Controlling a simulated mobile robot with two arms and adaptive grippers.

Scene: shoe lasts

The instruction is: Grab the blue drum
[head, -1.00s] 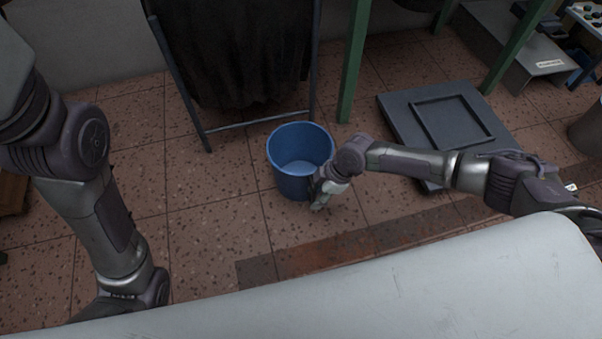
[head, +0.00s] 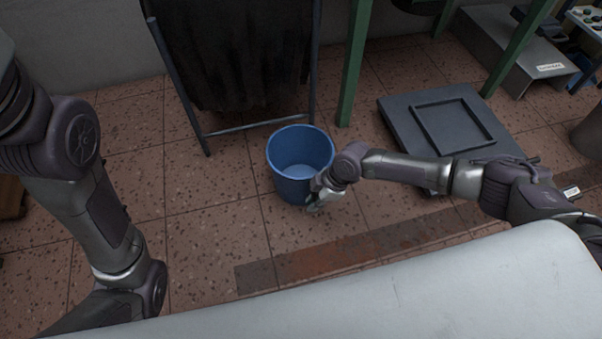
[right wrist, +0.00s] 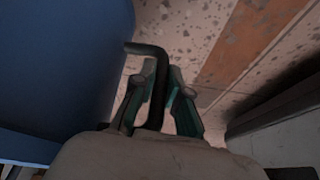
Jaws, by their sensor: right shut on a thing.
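The blue drum (head: 288,187) stands upright and open-topped on the tiled floor, in the middle of the head view. Its blue wall (right wrist: 60,65) fills the left of the right wrist view. My right gripper (head: 312,207) is low at the drum's near right side. In the right wrist view, the green fingers of my right gripper (right wrist: 155,85) are closed around a black bent handle (right wrist: 158,75), whose end reaches the drum's wall. My left arm shows at the left, but its gripper is out of view.
A black cloth on a metal frame (head: 245,126) stands behind the drum. A dark square platform (head: 400,120) lies to the right, past a green post (head: 352,75). Floor left of the drum is clear. A pale surface (head: 400,300) fills the bottom edge.

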